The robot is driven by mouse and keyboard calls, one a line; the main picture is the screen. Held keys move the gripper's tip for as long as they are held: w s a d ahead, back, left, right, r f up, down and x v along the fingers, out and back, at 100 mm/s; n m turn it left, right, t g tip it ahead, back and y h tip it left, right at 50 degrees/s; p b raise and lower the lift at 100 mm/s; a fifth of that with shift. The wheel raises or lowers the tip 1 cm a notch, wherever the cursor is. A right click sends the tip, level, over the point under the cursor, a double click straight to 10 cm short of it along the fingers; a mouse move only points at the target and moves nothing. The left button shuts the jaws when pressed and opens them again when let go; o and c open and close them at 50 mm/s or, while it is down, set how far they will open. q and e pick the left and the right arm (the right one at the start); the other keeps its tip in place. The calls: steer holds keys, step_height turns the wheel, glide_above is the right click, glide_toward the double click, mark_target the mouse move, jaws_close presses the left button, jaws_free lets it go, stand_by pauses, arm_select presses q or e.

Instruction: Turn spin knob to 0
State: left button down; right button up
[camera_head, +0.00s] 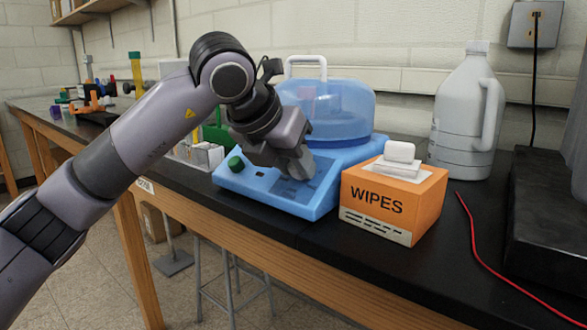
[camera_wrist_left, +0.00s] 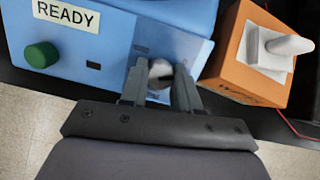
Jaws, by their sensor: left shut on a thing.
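A blue centrifuge-like machine (camera_head: 255,195) with a clear blue dome lid (camera_head: 330,110) stands on the black bench. My left gripper (camera_head: 299,168) points down onto the right part of its front panel. In the left wrist view, the gripper's two fingers (camera_wrist_left: 161,78) are shut on a round silver knob (camera_wrist_left: 160,71), one finger on each side. The fingers partly cover the knob, and its setting cannot be read. A green knob (camera_head: 236,164) sits at the panel's left; it also shows in the wrist view (camera_wrist_left: 41,55) below a "READY" display (camera_wrist_left: 66,14).
An orange wipes box (camera_head: 392,200) stands close to the machine's right side. A large white jug (camera_head: 468,115) is behind it. A red cable (camera_head: 480,245) lies on the bench at right. The bench's front edge runs just before the machine.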

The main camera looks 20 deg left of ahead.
arm_select(q)
steer(key=shift+n, duration=0.7)
arm_select(e)
steer(key=shift+w+a+r, duration=0.1)
arm_select(q)
steer(key=c, duration=0.8)
jaws_free()
steer(key=v, duration=0.7)
arm_select(e)
steer(key=shift+s+d+f, duration=0.2)
steer(key=shift+f, duration=0.05)
